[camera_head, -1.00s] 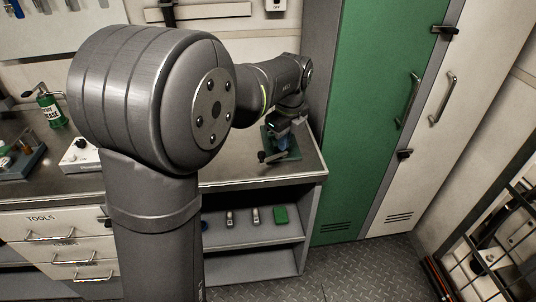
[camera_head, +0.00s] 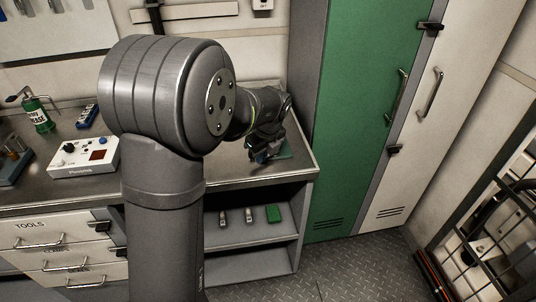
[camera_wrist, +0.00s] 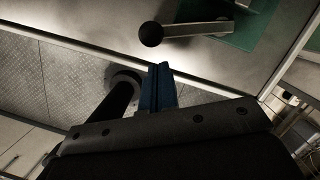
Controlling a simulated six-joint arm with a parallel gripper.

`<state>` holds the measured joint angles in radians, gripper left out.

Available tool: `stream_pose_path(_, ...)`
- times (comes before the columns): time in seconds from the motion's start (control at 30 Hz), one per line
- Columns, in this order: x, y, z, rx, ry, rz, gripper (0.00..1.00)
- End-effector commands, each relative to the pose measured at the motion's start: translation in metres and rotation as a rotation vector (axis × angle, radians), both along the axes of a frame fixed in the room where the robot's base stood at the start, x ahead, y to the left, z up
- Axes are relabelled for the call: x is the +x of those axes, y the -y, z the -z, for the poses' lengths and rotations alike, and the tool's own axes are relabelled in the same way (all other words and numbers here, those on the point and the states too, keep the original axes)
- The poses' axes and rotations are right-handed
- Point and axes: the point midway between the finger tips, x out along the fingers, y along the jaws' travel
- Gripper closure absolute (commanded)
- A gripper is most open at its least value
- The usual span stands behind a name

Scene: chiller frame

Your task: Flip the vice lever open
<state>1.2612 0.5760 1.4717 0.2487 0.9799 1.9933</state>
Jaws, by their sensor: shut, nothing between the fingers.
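The vice lever (camera_wrist: 198,30) is a pale bar with a black ball knob (camera_wrist: 152,34) at its left end, at the top of the wrist view. It lies over the bench near the bench's edge. The green base of the vice (camera_wrist: 243,38) is partly seen beside the lever's right end. My gripper (camera_wrist: 160,68) shows blue fingers, closed together and empty. Its tips appear just below the knob in that picture, with a gap between; the depth is unclear. In the head view my gripper (camera_head: 262,154) is at the bench's right end and hides most of the vice (camera_head: 286,150).
The bench top (camera_head: 235,170) ends at a front edge near the vice. A green locker (camera_head: 365,100) rises close on the right. Small items lie on the shelf below.

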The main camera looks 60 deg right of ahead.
Motion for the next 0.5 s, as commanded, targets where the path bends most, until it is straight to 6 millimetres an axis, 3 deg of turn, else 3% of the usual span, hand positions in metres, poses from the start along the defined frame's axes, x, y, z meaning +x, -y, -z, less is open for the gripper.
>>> stream_pose_path(0.17,0.0114,0.0028,0.0005,0.0,0.0,0.0,1.0)
stream_pose_path(0.5,0.0124,0.0031,0.0004,0.0,0.0,0.001,1.0)
